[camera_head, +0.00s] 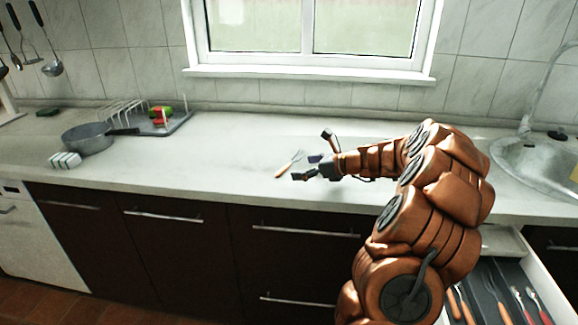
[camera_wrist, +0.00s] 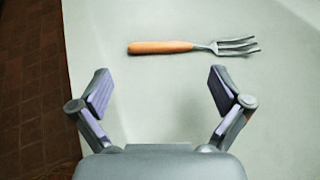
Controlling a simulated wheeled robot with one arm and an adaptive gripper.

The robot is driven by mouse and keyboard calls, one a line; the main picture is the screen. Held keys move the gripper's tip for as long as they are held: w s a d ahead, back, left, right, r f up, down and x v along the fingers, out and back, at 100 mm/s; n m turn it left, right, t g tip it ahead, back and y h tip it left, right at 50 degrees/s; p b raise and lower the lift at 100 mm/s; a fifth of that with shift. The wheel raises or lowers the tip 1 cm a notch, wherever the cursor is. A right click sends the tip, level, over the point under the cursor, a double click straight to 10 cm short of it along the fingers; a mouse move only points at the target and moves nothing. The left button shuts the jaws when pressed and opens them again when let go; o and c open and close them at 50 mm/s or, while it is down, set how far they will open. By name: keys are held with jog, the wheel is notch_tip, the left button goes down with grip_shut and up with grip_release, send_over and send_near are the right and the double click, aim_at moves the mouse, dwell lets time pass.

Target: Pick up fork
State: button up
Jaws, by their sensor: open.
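The fork has an orange handle and grey metal tines. In the head view the fork (camera_head: 288,165) lies on the pale countertop near its front edge, just left of my gripper (camera_head: 304,166). In the wrist view the fork (camera_wrist: 190,47) lies crosswise, with its handle to the left and tines to the right. It is ahead of my gripper (camera_wrist: 160,88), beyond the fingertips and not between them. The gripper is open with nothing between its purple-padded fingers.
A grey pan (camera_head: 88,137), a white block (camera_head: 65,160) and a dish rack (camera_head: 150,121) stand to the left. A sink (camera_head: 545,165) is at the right. An open drawer (camera_head: 540,270) holds several utensils below. The counter around the fork is clear.

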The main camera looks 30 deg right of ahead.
aim_at(283, 168)
jog(key=x, duration=0.5)
jog(key=shift+w+a, duration=0.15)
jog(key=shift+w, duration=0.15)
jog(key=c, duration=0.8)
jog(key=shift+r, duration=0.1)
